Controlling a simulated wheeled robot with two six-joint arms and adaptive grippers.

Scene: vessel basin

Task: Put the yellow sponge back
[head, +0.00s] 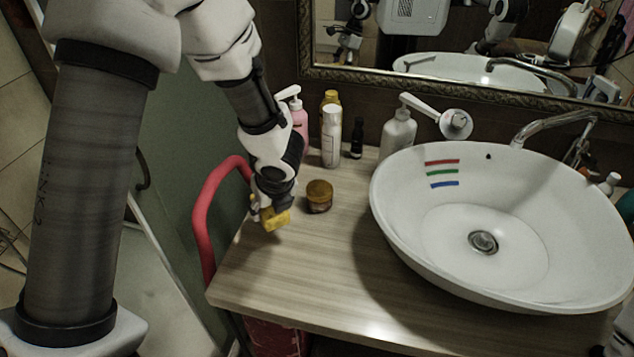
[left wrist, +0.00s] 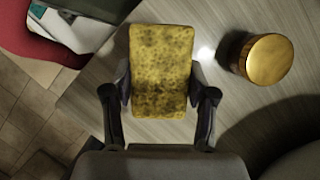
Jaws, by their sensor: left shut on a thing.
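The yellow sponge (head: 276,220) is held in my left gripper (head: 270,212), over the left end of the wooden counter. In the left wrist view the sponge (left wrist: 161,72) is yellow with dark mottling, and the fingers of my left gripper (left wrist: 160,105) press on its two sides. The counter's wood shows around it. Whether the sponge touches the counter, I cannot tell. My right gripper is not clearly in view.
An amber jar (head: 319,196) stands just right of the sponge. Bottles, including a white one (head: 332,137), line the back near the mirror. A white basin (head: 400,240) fills the right. The counter (head: 290,285) is clear in front. A red rail (head: 203,215) runs along its left edge.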

